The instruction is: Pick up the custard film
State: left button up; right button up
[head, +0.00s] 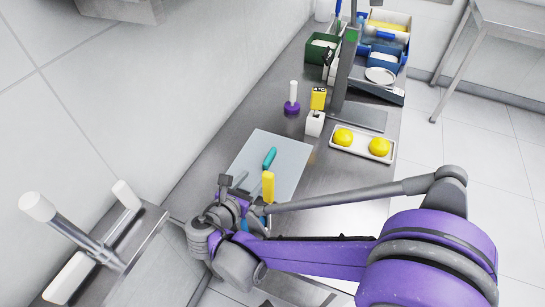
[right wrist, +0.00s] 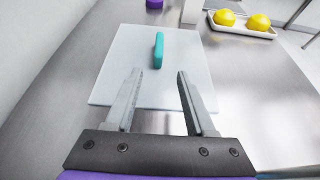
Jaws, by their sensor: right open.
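Nothing in view is clearly marked as the custard film, and I cannot tell which thing it is. A pale flat sheet or board (head: 285,150) lies on the steel table, and it also shows in the right wrist view (right wrist: 115,75). A teal bar-shaped piece (head: 269,158) lies on it; it also shows in the right wrist view (right wrist: 158,50). My right gripper (head: 233,181) is open and empty above the near part of the sheet. In the right wrist view its fingers (right wrist: 160,74) point toward the teal piece, which is apart from them. My left gripper is not in view.
A yellow upright piece (head: 268,187) shows beside my right gripper. A white tray (head: 334,147) with yellow round pieces, a white block (head: 315,123) and a purple-based tool (head: 292,106) stand farther back. Bins (head: 320,49) fill the far end.

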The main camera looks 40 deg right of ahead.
aim_at(264, 167)
jog(key=x, duration=0.4)
jog(key=shift+w+d+f+b, duration=0.15)
jog(key=shift+d+b, duration=0.05)
jog(key=shift+b, duration=0.15)
jog(key=b+x, duration=0.1)
jog(key=x, duration=0.4)
jog(key=shift+w+f, duration=0.2)
jog(key=shift+f, duration=0.05)
grip_shut()
